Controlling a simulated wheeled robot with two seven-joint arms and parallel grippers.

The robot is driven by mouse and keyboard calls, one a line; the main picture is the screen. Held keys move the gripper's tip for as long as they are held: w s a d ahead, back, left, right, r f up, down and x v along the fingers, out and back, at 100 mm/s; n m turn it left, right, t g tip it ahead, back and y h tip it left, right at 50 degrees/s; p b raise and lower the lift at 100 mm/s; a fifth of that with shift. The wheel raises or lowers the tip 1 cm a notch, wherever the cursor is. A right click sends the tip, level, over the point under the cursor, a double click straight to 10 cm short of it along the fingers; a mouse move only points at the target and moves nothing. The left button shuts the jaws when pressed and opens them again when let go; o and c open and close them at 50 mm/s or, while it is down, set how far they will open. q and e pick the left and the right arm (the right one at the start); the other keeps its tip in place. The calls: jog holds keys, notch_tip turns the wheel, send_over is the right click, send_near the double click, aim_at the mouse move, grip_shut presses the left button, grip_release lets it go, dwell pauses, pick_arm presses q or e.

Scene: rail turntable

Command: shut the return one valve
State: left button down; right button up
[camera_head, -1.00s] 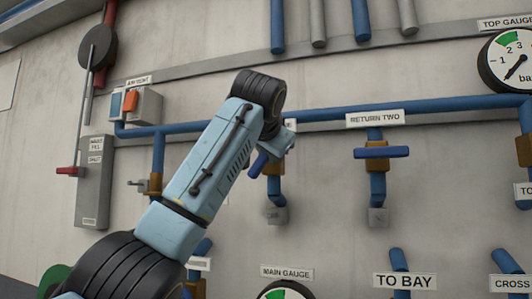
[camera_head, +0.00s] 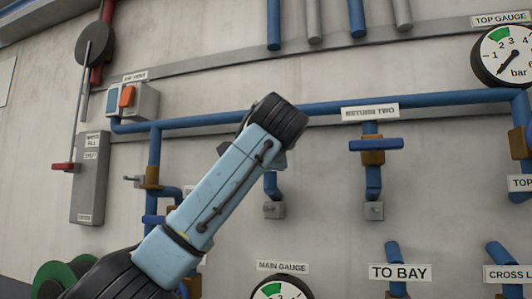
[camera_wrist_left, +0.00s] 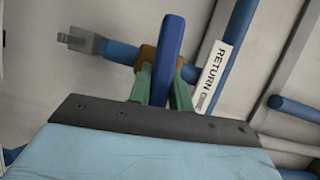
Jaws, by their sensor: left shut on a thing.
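The return one valve has a blue lever (camera_wrist_left: 171,40) on a brass-coloured body (camera_wrist_left: 148,54), seen in the left wrist view. My left gripper (camera_wrist_left: 164,85) has its green fingers on both sides of the lever and is shut on it. The lever lies roughly crosswise to its branch pipe (camera_wrist_left: 121,53). A label (camera_wrist_left: 215,75) reading "RETURN" is beside it, its number unclear. In the head view my left arm hides the lever and gripper; only the lower branch pipe (camera_head: 271,186) shows. My right gripper is not in view.
The return two valve (camera_head: 376,145) is to the right, its blue lever across its pipe. A long blue pipe (camera_head: 340,106) runs above both. A grey box (camera_head: 90,178) with a red lever is on the left. The main gauge (camera_head: 281,288) is below.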

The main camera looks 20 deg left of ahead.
pick_arm(q)
jog(key=shift+m, duration=0.6)
jog(key=c, duration=1.3)
grip_release()
jog(key=b+v, duration=0.2)
jog(key=v, duration=0.2)
jog(key=b+v, duration=0.2)
jog(key=v, duration=0.3)
jog(key=b+v, duration=0.2)
jog(key=v, duration=0.2)
jog(key=shift+s+d+f, duration=0.2)
jog(key=shift+s+f, duration=0.05)
jog(key=shift+f, duration=0.05)
